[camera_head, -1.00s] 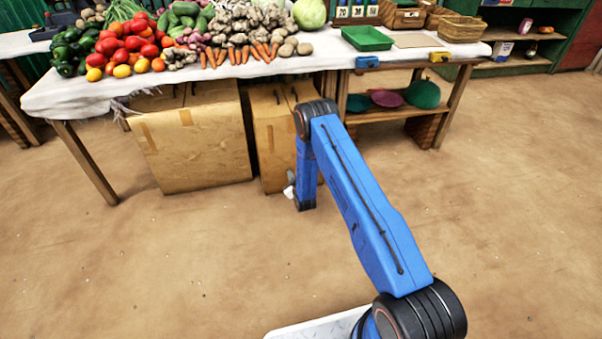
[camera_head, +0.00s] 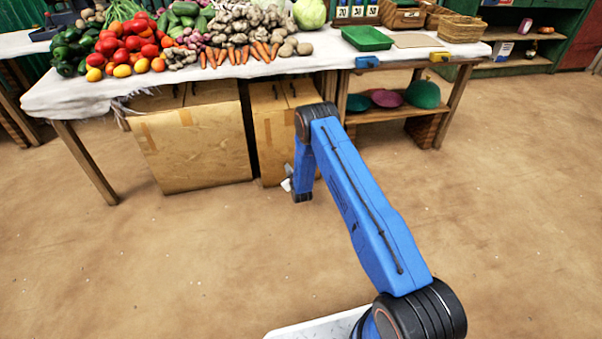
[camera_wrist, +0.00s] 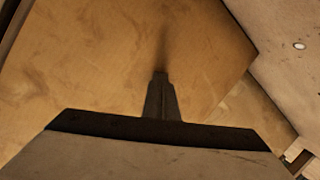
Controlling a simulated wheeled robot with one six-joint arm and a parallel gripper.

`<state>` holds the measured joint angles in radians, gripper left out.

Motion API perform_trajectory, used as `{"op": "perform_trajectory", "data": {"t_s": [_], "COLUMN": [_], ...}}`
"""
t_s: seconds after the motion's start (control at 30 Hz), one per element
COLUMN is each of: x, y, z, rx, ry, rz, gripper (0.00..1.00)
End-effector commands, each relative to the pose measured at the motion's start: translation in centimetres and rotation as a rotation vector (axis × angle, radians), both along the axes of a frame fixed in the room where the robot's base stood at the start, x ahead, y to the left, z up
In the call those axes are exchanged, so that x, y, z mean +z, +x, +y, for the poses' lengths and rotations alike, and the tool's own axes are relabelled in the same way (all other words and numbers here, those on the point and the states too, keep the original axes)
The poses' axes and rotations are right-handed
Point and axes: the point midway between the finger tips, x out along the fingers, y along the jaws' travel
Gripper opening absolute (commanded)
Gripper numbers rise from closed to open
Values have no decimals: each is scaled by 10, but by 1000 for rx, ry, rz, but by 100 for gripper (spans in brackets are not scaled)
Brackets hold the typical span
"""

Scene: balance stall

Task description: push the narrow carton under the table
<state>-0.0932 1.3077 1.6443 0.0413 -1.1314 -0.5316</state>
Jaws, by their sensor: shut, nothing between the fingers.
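The narrow carton (camera_head: 267,128) stands upright under the table, right of a wider carton (camera_head: 195,150). My arm hides much of its right side. The table (camera_head: 215,72) has a white cloth hanging over its front edge. My gripper (camera_head: 287,184) is low at the carton's front, mostly hidden behind my arm. In the wrist view my gripper (camera_wrist: 161,78) is shut and empty, its tip against or very close to the carton's brown face (camera_wrist: 205,50). I cannot tell for certain whether they touch.
A dark narrow gap separates the two cartons. Right of my arm, a low shelf (camera_head: 385,114) holds several coloured bowls. A wooden table leg (camera_head: 84,160) stands at the left. The floor (camera_head: 150,260) in front is clear.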

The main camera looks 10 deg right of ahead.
Motion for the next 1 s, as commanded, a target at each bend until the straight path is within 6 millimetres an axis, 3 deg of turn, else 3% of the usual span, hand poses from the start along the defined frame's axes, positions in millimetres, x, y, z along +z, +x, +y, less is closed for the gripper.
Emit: {"op": "perform_trajectory", "data": {"t_s": [0.37,1.0], "x": [0,0], "y": [-2,-53], "z": [0,-3], "rx": [0,0], "ry": [0,0], "rz": [0,1], "gripper": [0,0]}}
